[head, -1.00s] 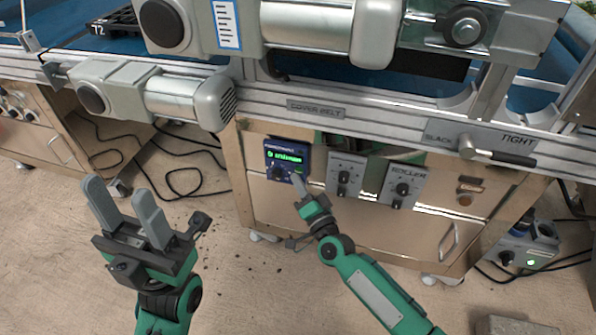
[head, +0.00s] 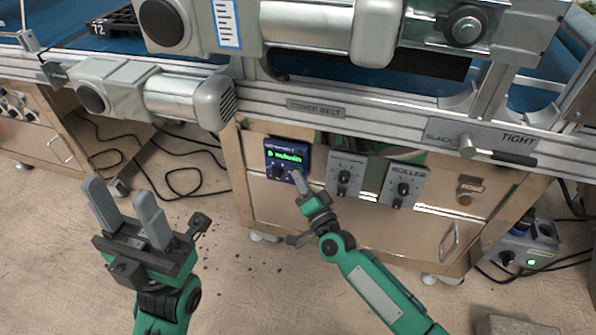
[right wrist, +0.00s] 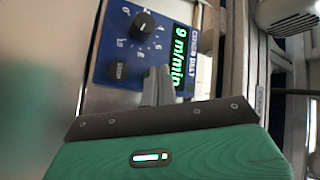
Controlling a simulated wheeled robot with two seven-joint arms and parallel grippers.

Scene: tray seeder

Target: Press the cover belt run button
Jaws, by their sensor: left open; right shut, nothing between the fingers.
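The blue cover belt control box (head: 286,153) is on the front of the cabinet, under the COVER BELT label. It also shows in the right wrist view (right wrist: 112,45), with a green display (right wrist: 180,57) reading 9 m/min, a black dial (right wrist: 143,24) and a dark stop button (right wrist: 118,70). My right gripper (head: 296,174) is shut and empty, its fingertips at the box's lower right corner. In the right wrist view the fingertips (right wrist: 158,75) cover the spot beside the stop button, so the run button is mostly hidden; contact is hard to tell. My left gripper (head: 128,212) is open and empty over the floor.
Two grey dial panels (head: 345,175) (head: 402,184) sit right of the box. The conveyor frame (head: 400,125) and a motor (head: 180,97) overhang above. Black cables (head: 190,185) lie on the floor at left.

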